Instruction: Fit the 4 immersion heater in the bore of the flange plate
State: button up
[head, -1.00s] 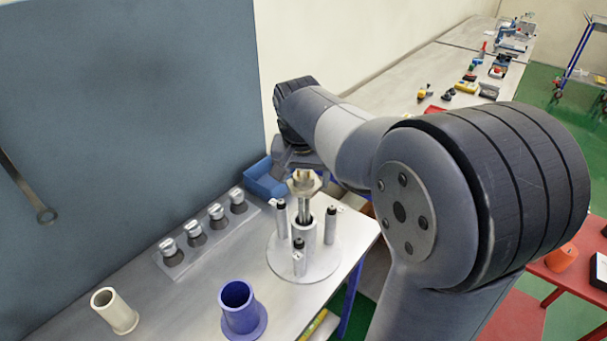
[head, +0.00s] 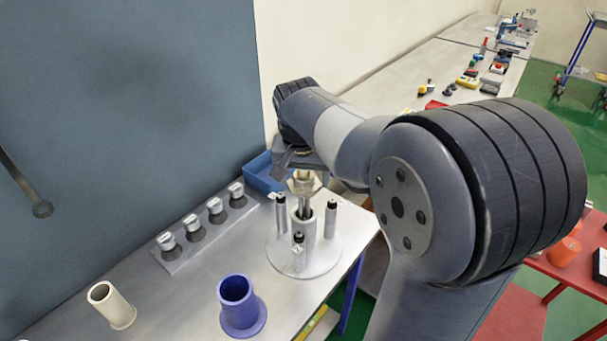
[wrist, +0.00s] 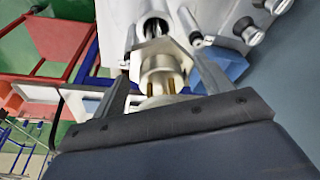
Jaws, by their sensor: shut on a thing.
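The immersion heater has a hex-shaped brass-coloured head (head: 303,184) and rods hanging below it. My gripper (wrist: 163,78) is shut on the head, which also shows in the wrist view (wrist: 160,68) with two brass pins on it. The round flange plate (head: 325,262) lies on the bench, with a central upright tube (head: 304,230) and several black-tipped posts (head: 331,220) around it. The heater is upright over the tube, and its rod ends appear to be at or just inside the tube mouth. The exact depth is hidden.
A rack (head: 187,251) with several silver-capped pieces lies left of the plate. A blue flanged tube (head: 238,300) and a cream tube (head: 112,308) stand in front. A blue bin (head: 262,178) is behind, near the wall.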

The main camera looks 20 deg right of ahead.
aim_at(304, 204)
jog(key=shift+f+b, duration=3.1)
jog(key=shift+f, duration=1.25)
jog(key=o, duration=1.1)
jog(key=shift+p+v, duration=2.75)
jog(key=shift+v, duration=0.85)
jog(key=v, duration=1)
jog(key=shift+r+b, duration=0.3)
jog(key=shift+b, duration=0.05)
jog(key=shift+s, duration=0.1)
